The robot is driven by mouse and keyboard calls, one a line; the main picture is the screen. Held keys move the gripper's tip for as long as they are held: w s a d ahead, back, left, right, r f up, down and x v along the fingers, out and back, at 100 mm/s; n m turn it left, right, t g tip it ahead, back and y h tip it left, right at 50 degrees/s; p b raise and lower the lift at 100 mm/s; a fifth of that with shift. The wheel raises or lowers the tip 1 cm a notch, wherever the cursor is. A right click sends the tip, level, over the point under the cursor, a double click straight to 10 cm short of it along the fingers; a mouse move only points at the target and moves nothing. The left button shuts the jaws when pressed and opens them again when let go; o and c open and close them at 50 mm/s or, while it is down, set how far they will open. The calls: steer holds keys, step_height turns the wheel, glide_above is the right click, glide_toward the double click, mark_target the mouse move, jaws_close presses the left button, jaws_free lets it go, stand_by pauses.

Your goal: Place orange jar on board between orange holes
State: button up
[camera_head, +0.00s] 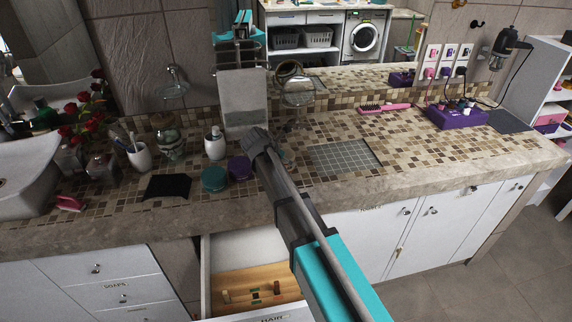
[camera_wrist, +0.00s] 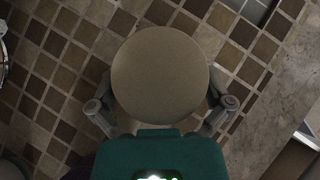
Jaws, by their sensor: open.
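In the wrist view a round, plain beige-brown top (camera_wrist: 160,75) stands between the two fingers of my gripper (camera_wrist: 161,108). It looks like the lid of a jar seen from above; I cannot tell its side colour. The fingers are apart, one on each side; whether they touch it is unclear. In the head view my arm hides this spot, and no orange jar shows clearly. A wooden board (camera_head: 285,276) lies in the open drawer below the counter. Small brown and green marks show on it; I cannot make out orange holes.
A teal jar (camera_head: 214,178) and a purple jar (camera_head: 240,167) stand near the counter's front edge, left of my arm. A black cloth-like item (camera_head: 167,187) lies further left. A grey grid panel (camera_head: 342,158) is to the right. A mirror (camera_head: 297,88) stands behind.

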steer(key=shift+w+d+f, duration=0.15)
steer(key=shift+f, duration=0.05)
stand_by(0.5)
steer(key=c, duration=0.9)
steer(key=shift+r, duration=0.15)
step_height(320, 180, up, 3)
steer(key=p, duration=0.3)
steer(key=s+d+r+p, duration=0.2)
steer(key=s+r+p, duration=0.1)
steer(key=s, duration=0.1)
steer(key=s+d+r+p, duration=0.5)
steer(key=s+r+p, duration=0.1)
steer(key=s+p, duration=0.1)
steer(key=shift+s+d+r, duration=0.3)
steer(key=shift+d+r, duration=0.1)
